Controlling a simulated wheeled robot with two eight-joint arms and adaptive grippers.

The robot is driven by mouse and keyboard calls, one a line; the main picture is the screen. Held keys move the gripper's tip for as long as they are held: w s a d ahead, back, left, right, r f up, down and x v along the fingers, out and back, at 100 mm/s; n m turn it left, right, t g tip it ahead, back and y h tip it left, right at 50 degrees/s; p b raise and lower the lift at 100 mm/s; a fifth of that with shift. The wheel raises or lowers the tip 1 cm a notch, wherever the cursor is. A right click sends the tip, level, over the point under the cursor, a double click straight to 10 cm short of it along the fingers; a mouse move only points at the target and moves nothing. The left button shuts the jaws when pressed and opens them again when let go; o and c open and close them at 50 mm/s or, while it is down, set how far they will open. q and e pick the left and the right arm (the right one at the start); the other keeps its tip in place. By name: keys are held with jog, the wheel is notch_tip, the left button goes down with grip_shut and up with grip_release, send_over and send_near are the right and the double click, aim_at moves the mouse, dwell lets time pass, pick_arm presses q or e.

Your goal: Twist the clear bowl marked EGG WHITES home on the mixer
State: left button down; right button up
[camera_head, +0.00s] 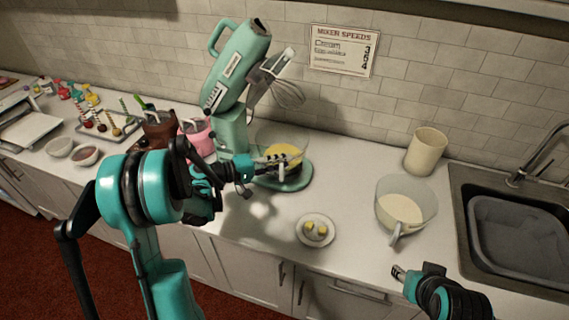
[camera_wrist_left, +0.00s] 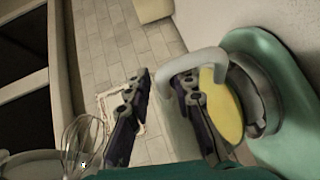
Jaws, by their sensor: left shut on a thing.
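The teal stand mixer (camera_head: 231,128) has its head tilted up, with a whisk (camera_head: 288,94) hanging from it. A clear bowl (camera_head: 283,135) with yellow contents stands upright on the mixer's round base (camera_head: 297,180). The wrist view shows its yellow contents (camera_wrist_left: 220,103) and its pale handle (camera_wrist_left: 196,62). No marking on the bowl can be read. My left gripper (camera_head: 272,161) is shut on this bowl's handle, which runs between the fingers (camera_wrist_left: 163,80) in the wrist view. My right gripper (camera_head: 398,272) is at the counter's front edge, apart from everything; its jaw opening is unclear.
A second clear bowl (camera_head: 405,203) with cream contents stands near the sink (camera_head: 515,230). A small plate (camera_head: 316,230) with yellow-topped pieces lies mid-counter. A beige canister (camera_head: 426,152) is by the wall. Pots and a decorating tray (camera_head: 108,127) crowd the left.

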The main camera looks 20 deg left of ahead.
pick_arm(q)
jog(key=shift+a+f, duration=0.15)
jog(key=shift+f, duration=0.1)
jog(key=shift+s+a+m+g+h+b, duration=0.15)
jog(key=shift+a+m+g+h+b, duration=0.15)
jog(key=shift+a+m+g+h, duration=0.35)
jog(key=shift+a+m+g+h, duration=0.35)
jog(key=shift+a+m+g, duration=0.35)
jog(key=shift+g, duration=0.35)
jog(key=shift+a+m+g+h+b, duration=0.4)
jog(key=shift+a+m+g, duration=0.3)
jog(key=shift+g, duration=0.2)
jog(key=shift+a+m+g, duration=0.4)
jog(key=shift+m+g, duration=0.15)
jog(key=shift+g, duration=0.05)
